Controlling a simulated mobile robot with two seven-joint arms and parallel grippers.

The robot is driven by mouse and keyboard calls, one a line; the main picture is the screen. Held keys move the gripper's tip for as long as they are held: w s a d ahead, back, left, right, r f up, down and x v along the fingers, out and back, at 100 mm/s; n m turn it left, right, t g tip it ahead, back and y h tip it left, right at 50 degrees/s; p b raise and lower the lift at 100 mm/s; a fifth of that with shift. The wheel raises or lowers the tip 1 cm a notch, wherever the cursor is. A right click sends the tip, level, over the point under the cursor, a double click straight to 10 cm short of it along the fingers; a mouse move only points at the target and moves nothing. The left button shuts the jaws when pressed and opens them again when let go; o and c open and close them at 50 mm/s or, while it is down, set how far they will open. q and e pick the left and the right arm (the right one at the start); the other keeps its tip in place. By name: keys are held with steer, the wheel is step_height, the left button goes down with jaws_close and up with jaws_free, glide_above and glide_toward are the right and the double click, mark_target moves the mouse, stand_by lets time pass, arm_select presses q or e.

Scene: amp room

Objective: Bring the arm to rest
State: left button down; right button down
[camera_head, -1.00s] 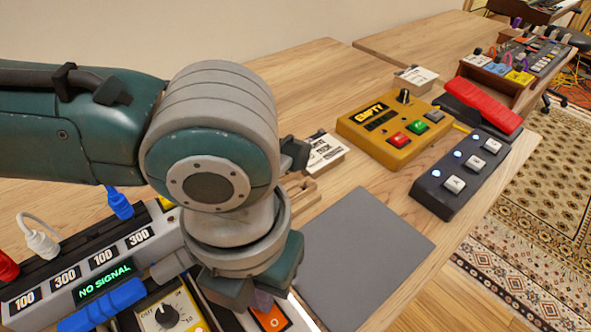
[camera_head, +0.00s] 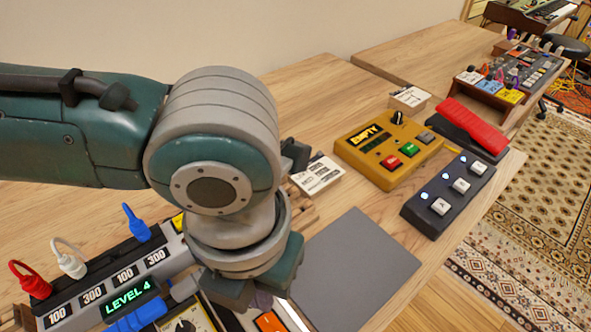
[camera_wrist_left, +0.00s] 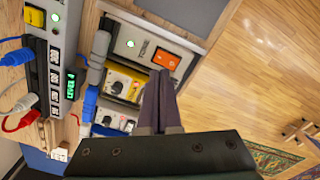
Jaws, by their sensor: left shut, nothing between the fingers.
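My left arm comes in from the left in the head view. Its gripper (camera_head: 258,298) points down, shut and empty, over the panel with the orange switch (camera_head: 270,321). In the left wrist view the closed dark fingers (camera_wrist_left: 158,95) reach toward that panel, with their tips just below the orange switch (camera_wrist_left: 166,60). I cannot tell whether they touch it. A green light is lit beside the switch. The grey unit (camera_head: 90,297) with plugged red, white and blue cables shows LEVEL 4 in green. My right gripper is not in view.
A grey mat (camera_head: 345,262) lies bare right of the gripper. Beyond it are a yellow EMPTY box (camera_head: 390,150), a dark pedal with white buttons (camera_head: 448,195) and a red pedal (camera_head: 472,126). A small card (camera_head: 318,175) stands behind the wrist.

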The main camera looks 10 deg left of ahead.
arm_select(q)
steer(key=shift+r, duration=0.35)
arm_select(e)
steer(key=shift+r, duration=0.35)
